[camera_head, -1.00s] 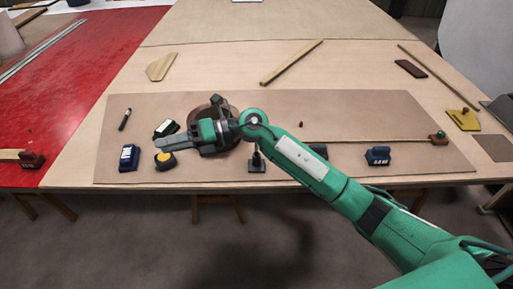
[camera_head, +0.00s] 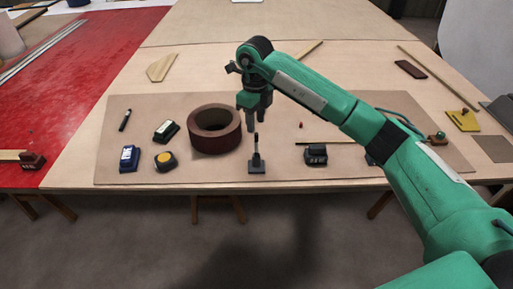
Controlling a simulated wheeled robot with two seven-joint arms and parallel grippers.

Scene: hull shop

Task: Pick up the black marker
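A dark upright pen-like thing with a black top (camera_head: 256,148) stands in a small dark square base near the front middle of the brown mat; it looks like the black marker. A dark slim pen-like thing (camera_head: 125,120) also lies on the mat at the left; I cannot tell its kind. My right gripper (camera_head: 257,124) points down just above and behind the upright one. Its two fingers look parted, with nothing seen between them. My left gripper is not in view.
A thick dark red ring (camera_head: 215,130) stands close left of the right gripper. A blue block (camera_head: 129,158), a dark block with a white label (camera_head: 166,131) and a yellow-and-black tape measure (camera_head: 165,161) lie further left. A dark labelled block (camera_head: 316,155) sits to the right.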

